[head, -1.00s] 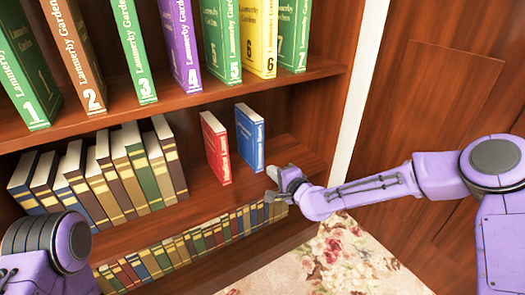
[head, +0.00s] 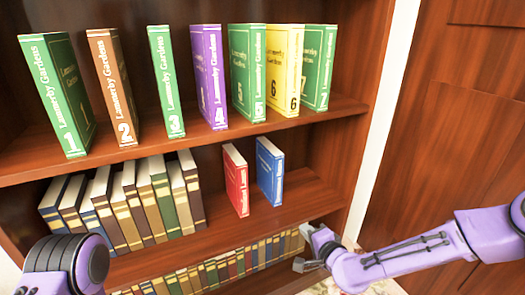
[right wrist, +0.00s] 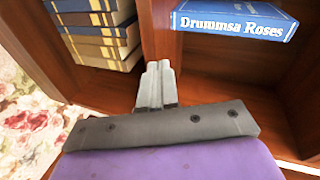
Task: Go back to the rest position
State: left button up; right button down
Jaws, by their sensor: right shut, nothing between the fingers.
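My right gripper (head: 303,248) is in front of the bookcase's lower right part, its purple arm reaching in from the right. In the right wrist view its two fingers (right wrist: 156,86) are closed together with nothing between them. A blue book (head: 270,171) stands upright on the middle shelf, up and to the left of the gripper, clear of it; its spine also shows in the right wrist view (right wrist: 236,19). A red book (head: 236,180) stands left of the blue one. Part of my left arm shows at the lower left, but my left gripper is out of view.
Numbered volumes, such as the purple one (head: 209,76), stand on the upper shelf (head: 190,145). A row of older books (head: 127,205) fills the middle shelf's left side. Small books line the bottom shelf. A wooden door (head: 455,130) is at the right. Floral carpet (right wrist: 30,115) lies below.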

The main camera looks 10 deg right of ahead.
jog(key=s+d+f+n+g+h, duration=0.2)
jog(key=s+f+g, duration=0.2)
jog(key=s+f, duration=0.8)
jog(key=s+d+f+n+g+h, duration=0.2)
jog(key=s+d+f, duration=0.15)
jog(key=s, duration=0.45)
jog(key=s+d+f+n+g+h, duration=0.1)
jog(key=s+d+f+g, duration=0.25)
jog(key=s, duration=0.55)
jog(key=s+d+f+n+g+h, duration=0.25)
jog(key=s+f, duration=0.25)
jog(key=s, duration=0.3)
notch_tip(320, 180, up, 33)
jog(key=m+t+p, duration=0.1)
jog(key=p, duration=3.1)
jog(key=shift+w+d+y+p, duration=0.35)
jog(key=shift+w, duration=0.1)
jog(key=shift+f, duration=0.1)
